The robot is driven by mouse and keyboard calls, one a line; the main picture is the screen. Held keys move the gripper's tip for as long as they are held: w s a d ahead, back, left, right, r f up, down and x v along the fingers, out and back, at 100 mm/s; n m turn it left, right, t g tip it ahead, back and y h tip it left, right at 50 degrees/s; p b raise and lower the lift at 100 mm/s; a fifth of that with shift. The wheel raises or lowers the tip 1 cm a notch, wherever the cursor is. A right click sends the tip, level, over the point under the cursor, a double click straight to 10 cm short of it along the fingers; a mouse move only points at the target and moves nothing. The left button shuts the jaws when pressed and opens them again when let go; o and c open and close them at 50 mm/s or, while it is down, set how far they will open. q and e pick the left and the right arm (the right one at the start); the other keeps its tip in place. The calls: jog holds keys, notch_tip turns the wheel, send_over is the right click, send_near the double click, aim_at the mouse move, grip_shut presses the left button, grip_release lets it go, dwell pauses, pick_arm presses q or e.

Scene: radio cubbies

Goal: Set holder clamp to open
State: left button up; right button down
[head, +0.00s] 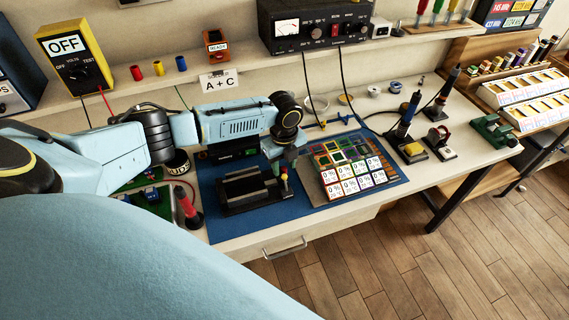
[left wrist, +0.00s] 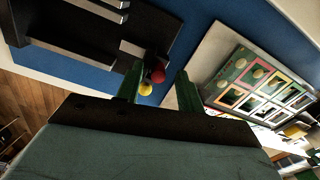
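The black holder (head: 240,192) lies on the blue mat (head: 290,207) at the bench front; part of it shows top left in the left wrist view (left wrist: 98,45). At its right end stands a small lever or knob (head: 284,184); in the wrist view a red ball (left wrist: 158,75) and a yellow ball (left wrist: 146,89) show there. My left gripper (head: 279,165) points down just above this end. In the wrist view its two green fingers (left wrist: 160,90) are apart, with the balls appearing between them. Contact cannot be told. My right gripper is not in view.
A panel of coloured squares (head: 355,178) lies right of the holder. A red-handled tool (head: 187,207) stands to the left. Soldering irons (head: 408,118) stand farther right. A black power supply (head: 315,25) sits on the shelf, with cables hanging down.

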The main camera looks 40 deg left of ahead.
aim_at(284, 168)
pick_arm(q)
notch_tip(284, 168, up, 13)
jog(key=p, duration=0.1)
jog(key=shift+r, duration=0.2)
dwell(0.4)
dwell(0.4)
